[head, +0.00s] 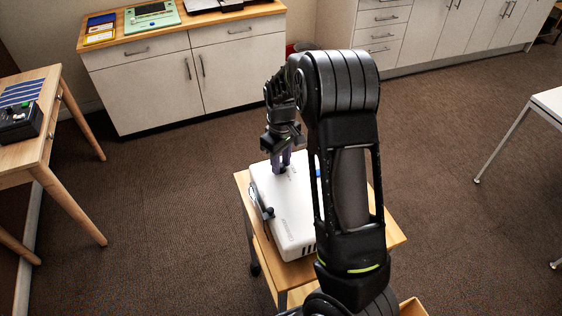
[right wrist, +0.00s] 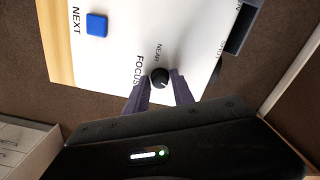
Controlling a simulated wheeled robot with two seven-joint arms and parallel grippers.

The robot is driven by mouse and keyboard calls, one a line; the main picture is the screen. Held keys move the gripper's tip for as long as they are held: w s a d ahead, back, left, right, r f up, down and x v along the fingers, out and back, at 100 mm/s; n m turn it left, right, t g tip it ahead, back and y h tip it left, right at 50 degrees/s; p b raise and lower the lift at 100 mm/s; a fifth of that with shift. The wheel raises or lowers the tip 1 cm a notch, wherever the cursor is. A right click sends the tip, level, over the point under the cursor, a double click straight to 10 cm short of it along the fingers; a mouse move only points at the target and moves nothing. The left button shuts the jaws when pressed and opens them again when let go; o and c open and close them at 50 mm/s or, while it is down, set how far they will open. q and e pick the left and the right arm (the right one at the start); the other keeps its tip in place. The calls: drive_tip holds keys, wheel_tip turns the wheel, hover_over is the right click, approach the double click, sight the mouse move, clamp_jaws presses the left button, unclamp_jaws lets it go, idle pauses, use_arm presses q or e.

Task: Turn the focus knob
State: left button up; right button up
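A white projector (head: 285,219) lies on a small wooden stand. In the right wrist view its top (right wrist: 122,50) bears the words FOCUS and NEAR beside a round black focus knob (right wrist: 159,78) with a pale mark. My right gripper (head: 281,168) points down at the projector's far end. In the right wrist view its two purple-grey fingers (right wrist: 161,84) stand on either side of the knob, close against it, and look shut on it. In the head view the gripper hides the knob. My left gripper is not in view.
A blue button (right wrist: 96,25) marked NEXT sits on the projector's top. The wooden stand (head: 243,182) is little wider than the projector. A table (head: 45,137) with a black device (head: 20,122) is at the left. Cabinets (head: 165,82) line the back. Open carpet surrounds the stand.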

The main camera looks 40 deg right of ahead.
clamp_jaws()
drive_tip(key=shift+m, duration=0.7)
drive_tip(key=shift+m+b, duration=0.35)
drive_tip(key=shift+m, duration=0.45)
drive_tip(key=shift+o, duration=2.2)
unclamp_jaws()
